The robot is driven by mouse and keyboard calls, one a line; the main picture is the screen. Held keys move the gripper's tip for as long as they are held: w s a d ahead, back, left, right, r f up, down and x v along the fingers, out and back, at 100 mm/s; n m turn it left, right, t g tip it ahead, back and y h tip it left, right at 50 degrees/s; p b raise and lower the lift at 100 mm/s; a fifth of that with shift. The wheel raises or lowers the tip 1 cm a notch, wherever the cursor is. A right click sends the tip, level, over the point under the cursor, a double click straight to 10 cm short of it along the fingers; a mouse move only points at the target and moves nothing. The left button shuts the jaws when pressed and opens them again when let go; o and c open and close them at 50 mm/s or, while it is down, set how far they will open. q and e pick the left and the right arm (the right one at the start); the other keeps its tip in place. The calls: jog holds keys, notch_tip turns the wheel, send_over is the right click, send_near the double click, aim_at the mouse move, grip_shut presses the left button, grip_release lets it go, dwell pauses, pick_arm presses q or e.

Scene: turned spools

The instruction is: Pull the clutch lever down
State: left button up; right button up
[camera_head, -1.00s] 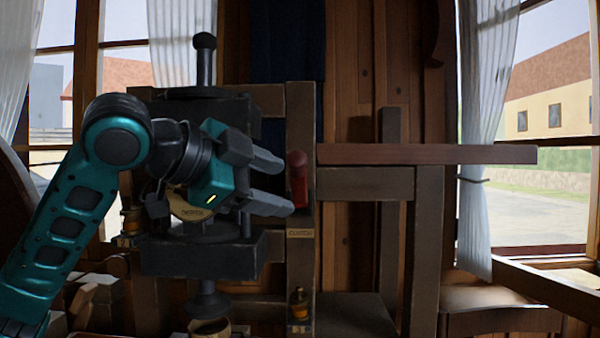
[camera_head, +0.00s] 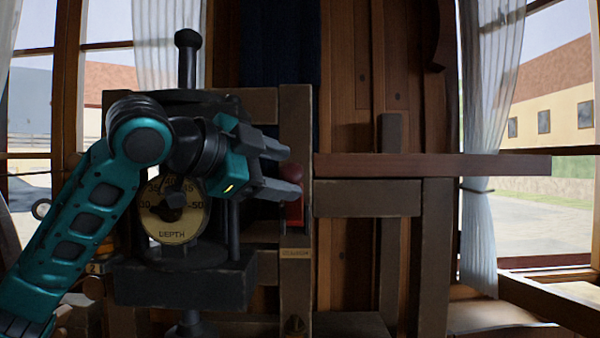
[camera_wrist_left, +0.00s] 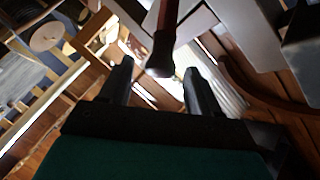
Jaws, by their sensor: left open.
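The clutch lever (camera_head: 293,212) is a short red handle with a rounded top. It stands upright on a wooden post of the machine, above a small plate that appears to read CLUTCH (camera_head: 295,252). My left gripper (camera_head: 290,171) is open at the lever's top, its two fingers pointing right, one above the other. The fingers partly hide the lever. In the left wrist view a dark red-brown rod (camera_wrist_left: 163,40), apparently the lever, ends just ahead of the gap between the open fingers (camera_wrist_left: 157,77). I cannot tell whether they touch it. My right gripper is not in view.
A dark machine head with a round DEPTH dial (camera_head: 172,222) stands behind and below my left arm. A dark vertical rod with a ball top (camera_head: 188,62) rises above it. A long wooden beam (camera_head: 430,166) extends right from the post. Windows flank both sides.

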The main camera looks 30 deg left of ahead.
aim_at(300, 176)
pick_arm(q)
jog(key=shift+x, duration=2.35)
grip_shut()
